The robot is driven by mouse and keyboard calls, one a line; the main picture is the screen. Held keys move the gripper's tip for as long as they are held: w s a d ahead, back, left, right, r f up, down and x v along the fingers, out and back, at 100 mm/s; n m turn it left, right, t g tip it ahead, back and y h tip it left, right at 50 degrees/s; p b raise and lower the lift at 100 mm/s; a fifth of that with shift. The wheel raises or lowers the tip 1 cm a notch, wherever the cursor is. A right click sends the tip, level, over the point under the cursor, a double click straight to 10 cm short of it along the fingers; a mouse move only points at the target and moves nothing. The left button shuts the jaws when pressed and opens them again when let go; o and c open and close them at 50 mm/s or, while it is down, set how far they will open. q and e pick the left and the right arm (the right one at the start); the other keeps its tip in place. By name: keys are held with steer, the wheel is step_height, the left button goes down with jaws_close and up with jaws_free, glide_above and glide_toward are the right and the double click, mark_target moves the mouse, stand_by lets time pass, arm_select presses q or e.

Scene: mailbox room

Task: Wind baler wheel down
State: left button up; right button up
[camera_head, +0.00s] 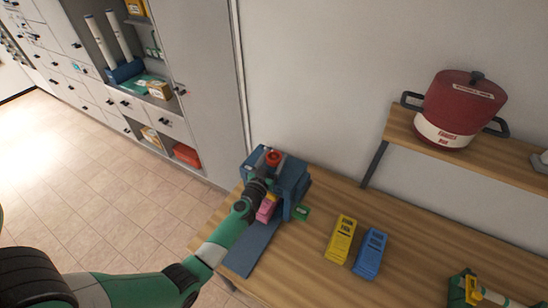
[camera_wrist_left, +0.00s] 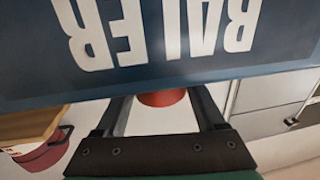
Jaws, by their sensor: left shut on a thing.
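The blue baler (camera_head: 291,172) stands on the wooden table beside the wall. Its red wheel (camera_head: 273,157) is at the top. My left gripper (camera_head: 265,170) reaches the top of the baler and is shut on the red wheel. In the left wrist view the two dark fingers (camera_wrist_left: 162,112) lie either side of the red part (camera_wrist_left: 162,97), below the upside-down BALER lettering (camera_wrist_left: 160,30). Most of the wheel is hidden there. A pink block with a yellow part (camera_head: 266,208) shows at the baler's front, partly behind my arm.
A blue strip (camera_head: 250,246) lies before the baler. A yellow block (camera_head: 341,239) and a blue block (camera_head: 370,253) stand to its right. A green and yellow item (camera_head: 466,290) is at the lower right. A red pot (camera_head: 460,105) sits on a shelf (camera_head: 400,125) above.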

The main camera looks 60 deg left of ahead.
arm_select(q)
steer(key=shift+a+r+m+t+h+p, duration=0.1)
steer(key=shift+r+m+t+h+p, duration=0.1)
steer(key=shift+m+t+h+p, duration=0.25)
steer(key=shift+m+t+h, duration=0.35)
steer(key=shift+h, duration=0.1)
steer(key=shift+f+m+t+h, duration=0.1)
steer(key=shift+m+t+h, duration=0.2)
steer(key=shift+h, duration=0.2)
steer(key=m+h+b, duration=0.1)
steer(key=h+b, duration=0.1)
steer(key=b, duration=0.1)
steer(key=m+t+h+b, duration=0.1)
steer(key=m+h+b, duration=0.1)
steer(key=b, duration=0.1)
steer(key=m+t+h+b, duration=0.1)
steer(key=h+b, duration=0.1)
steer(key=b, duration=0.1)
steer(key=shift+f+m+h, duration=0.3)
steer(key=shift+h, duration=0.1)
steer(key=shift+r+m+h+b, duration=0.25)
steer(key=shift+m+h+b, duration=0.15)
steer(key=shift+h+b, duration=0.25)
steer(key=o, duration=1.3)
steer(key=shift+o, duration=0.2)
steer(key=shift+s, duration=0.1)
